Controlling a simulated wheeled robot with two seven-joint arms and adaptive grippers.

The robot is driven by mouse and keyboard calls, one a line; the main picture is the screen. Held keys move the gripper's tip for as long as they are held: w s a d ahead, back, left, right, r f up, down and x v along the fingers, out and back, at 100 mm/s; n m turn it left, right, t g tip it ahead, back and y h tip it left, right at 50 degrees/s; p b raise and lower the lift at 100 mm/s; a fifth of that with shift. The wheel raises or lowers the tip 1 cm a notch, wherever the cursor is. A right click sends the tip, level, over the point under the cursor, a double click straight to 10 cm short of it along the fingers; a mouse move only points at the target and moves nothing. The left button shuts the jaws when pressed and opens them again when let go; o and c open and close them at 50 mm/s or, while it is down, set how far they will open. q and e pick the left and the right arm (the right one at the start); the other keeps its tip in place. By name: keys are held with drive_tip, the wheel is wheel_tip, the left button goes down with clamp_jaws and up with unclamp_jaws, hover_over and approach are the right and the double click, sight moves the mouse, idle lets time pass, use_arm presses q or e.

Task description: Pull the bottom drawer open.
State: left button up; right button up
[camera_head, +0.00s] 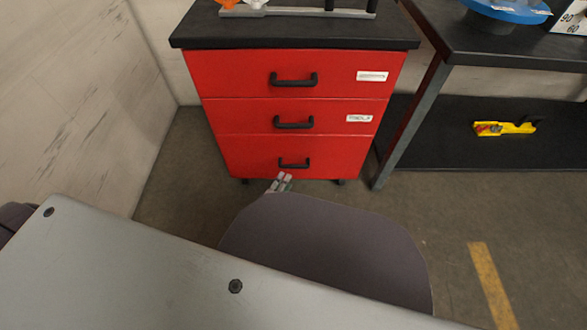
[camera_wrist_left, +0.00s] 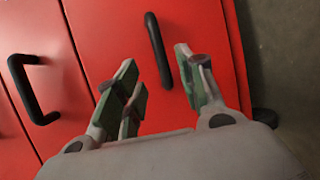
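The red drawer cabinet (camera_head: 206,75) stands ahead with three drawers, all flush with its front. The bottom drawer (camera_head: 245,155) has a black bar handle (camera_head: 294,163). My left gripper (camera_head: 280,181) is just in front of and below this handle in the head view. In the left wrist view, the gripper (camera_wrist_left: 157,62) is open, with its green-padded fingers on either side of the bottom handle (camera_wrist_left: 157,48). The handle lies between the fingers or just beyond the tips; I see no grip on it. My right gripper is not in view.
The middle handle (camera_head: 294,123) and top handle (camera_head: 293,79) are above. A black workbench (camera_head: 500,45) stands at right, with a yellow tool (camera_head: 505,128) on its lower shelf. A pale wall (camera_head: 85,100) is at left. The floor before the cabinet looks clear.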

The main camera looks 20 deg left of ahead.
sight(293, 168)
use_arm(q)
drive_tip(key=shift+b+x, duration=2.25)
drive_tip(key=shift+x, duration=2.8)
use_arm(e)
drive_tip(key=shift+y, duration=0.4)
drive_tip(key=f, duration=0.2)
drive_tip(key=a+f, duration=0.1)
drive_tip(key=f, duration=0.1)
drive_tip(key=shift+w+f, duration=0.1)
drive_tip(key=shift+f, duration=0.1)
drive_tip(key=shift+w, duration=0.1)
use_arm(q)
drive_tip(key=shift+c, duration=0.6)
clamp_jaws()
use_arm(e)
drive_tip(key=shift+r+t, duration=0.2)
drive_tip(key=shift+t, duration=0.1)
